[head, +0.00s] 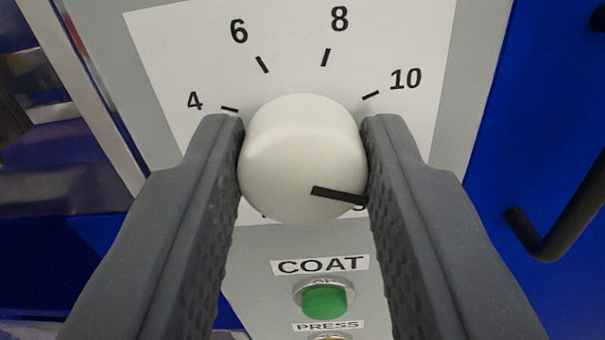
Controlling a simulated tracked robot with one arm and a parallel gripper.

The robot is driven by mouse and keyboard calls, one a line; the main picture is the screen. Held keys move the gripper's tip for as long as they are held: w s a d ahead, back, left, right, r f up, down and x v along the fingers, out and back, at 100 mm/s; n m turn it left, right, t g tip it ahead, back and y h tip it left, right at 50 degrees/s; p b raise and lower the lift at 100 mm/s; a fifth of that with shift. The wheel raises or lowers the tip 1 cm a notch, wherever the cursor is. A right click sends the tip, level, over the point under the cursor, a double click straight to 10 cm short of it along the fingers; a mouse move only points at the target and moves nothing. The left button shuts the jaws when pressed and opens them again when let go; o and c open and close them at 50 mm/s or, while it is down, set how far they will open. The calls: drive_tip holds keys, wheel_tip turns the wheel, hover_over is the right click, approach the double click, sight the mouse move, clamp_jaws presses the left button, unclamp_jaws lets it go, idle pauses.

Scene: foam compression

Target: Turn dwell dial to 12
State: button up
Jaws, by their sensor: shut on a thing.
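The dwell dial (298,150) is a white round knob on a white scale plate (180,45) with the marks 4, 6, 8 and 10 showing. A black pointer line (338,195) on the knob points to the lower right, below the 10. A label there is mostly hidden behind the pointer and the right finger, so I cannot read it fully. My gripper (304,155) has its two dark grey fingers on the left and right sides of the knob, shut on it.
Below the dial are a COAT label (320,265), a green button (324,300) and a PRESS label (328,326). A blue panel with a black handle (550,240) is at the right. Metal framing (90,85) stands at the left.

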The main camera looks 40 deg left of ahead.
drive_tip(key=shift+s+a+f, duration=0.1)
drive_tip(key=shift+f, duration=0.15)
drive_tip(key=o, duration=1)
drive_tip(key=shift+r, duration=0.1)
drive_tip(key=b+v, duration=0.2)
drive_tip(key=v, duration=1.1)
drive_tip(key=shift+s+d+b, duration=0.2)
drive_tip(key=shift+d+b, duration=0.1)
